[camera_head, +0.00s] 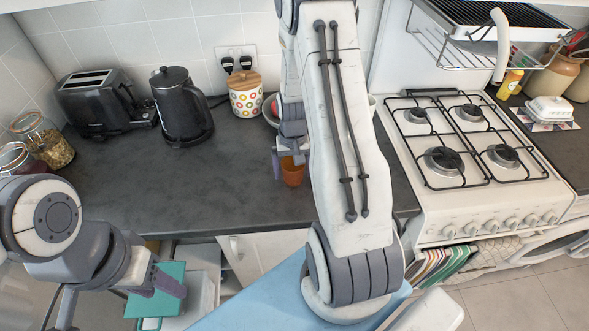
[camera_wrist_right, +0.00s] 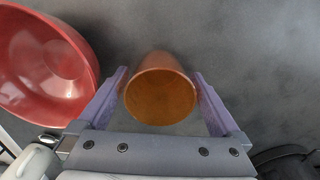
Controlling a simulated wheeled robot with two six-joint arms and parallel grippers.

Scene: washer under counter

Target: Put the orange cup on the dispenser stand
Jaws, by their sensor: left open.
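The orange cup (camera_head: 292,172) is near the front edge of the counter, below my right gripper (camera_head: 291,160). In the right wrist view the cup (camera_wrist_right: 160,95) is between the two purple fingers of the right gripper (camera_wrist_right: 160,80), open mouth toward the camera. The fingers lie close along both sides of the cup; whether they press on it I cannot tell. My left gripper (camera_head: 160,283) is open and empty at the lower left, in front of the counter. I cannot make out a dispenser stand; my right arm hides part of the counter.
A red bowl (camera_wrist_right: 45,60) is close left of the cup in the right wrist view. A kettle (camera_head: 182,108), toaster (camera_head: 103,103) and patterned jar (camera_head: 246,98) stand at the back. A stove (camera_head: 470,165) is right. A teal object (camera_head: 170,272) is by my left gripper. The middle-left counter is clear.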

